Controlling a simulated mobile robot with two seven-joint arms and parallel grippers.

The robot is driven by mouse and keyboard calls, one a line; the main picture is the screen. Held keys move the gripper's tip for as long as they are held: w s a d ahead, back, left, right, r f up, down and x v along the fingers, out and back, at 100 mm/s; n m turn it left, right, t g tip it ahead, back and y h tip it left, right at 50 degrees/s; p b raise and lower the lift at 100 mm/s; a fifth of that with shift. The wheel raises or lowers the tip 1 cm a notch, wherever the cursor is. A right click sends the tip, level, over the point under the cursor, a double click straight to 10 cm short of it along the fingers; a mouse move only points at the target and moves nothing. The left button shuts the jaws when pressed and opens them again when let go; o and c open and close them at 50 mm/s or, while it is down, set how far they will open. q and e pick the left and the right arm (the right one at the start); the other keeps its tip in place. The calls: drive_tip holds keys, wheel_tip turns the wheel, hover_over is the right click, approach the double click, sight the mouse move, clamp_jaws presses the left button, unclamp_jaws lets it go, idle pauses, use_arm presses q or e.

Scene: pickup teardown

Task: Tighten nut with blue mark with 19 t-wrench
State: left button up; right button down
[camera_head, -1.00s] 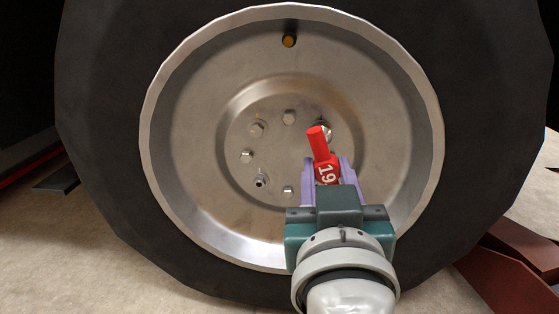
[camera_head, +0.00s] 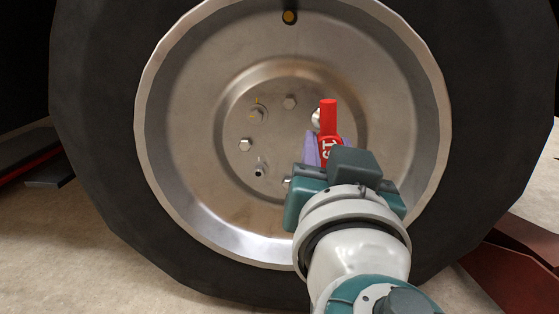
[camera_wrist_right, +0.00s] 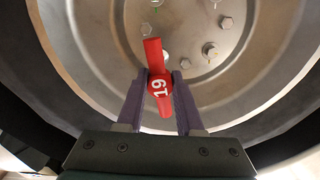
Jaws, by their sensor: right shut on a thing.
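The red 19 t-wrench (camera_head: 328,118) is held by my right gripper (camera_head: 322,145) in front of the right side of the wheel hub. In the right wrist view the wrench (camera_wrist_right: 158,88) shows its "19" label between the purple fingers, which are shut on it. Its shaft and socket end are hidden, so I cannot tell whether it sits on a nut. A shiny nut (camera_head: 316,118) shows just left of the handle. Another nut (camera_head: 257,114) carries yellow marks. I cannot make out a blue mark on any nut. My left gripper is not in view.
The steel wheel rim (camera_head: 190,185) and black tyre (camera_head: 95,170) fill most of the view. More nuts (camera_head: 289,102) and a dark-ended stud (camera_head: 259,172) ring the hub. Reddish-brown parts (camera_head: 500,275) lie at lower right; pale floor is at lower left.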

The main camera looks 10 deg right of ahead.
drive_tip(key=m+b, duration=0.3)
drive_tip(key=shift+f, duration=0.15)
drive_tip(key=shift+r+m, duration=0.2)
drive_tip(key=shift+m, duration=0.4)
drive_tip(key=m, duration=0.6)
drive_tip(key=shift+m, duration=0.6)
drive_tip(key=m, duration=0.3)
drive_tip(key=shift+f+m, duration=0.1)
drive_tip(key=shift+m, duration=0.3)
drive_tip(key=shift+n, duration=0.4)
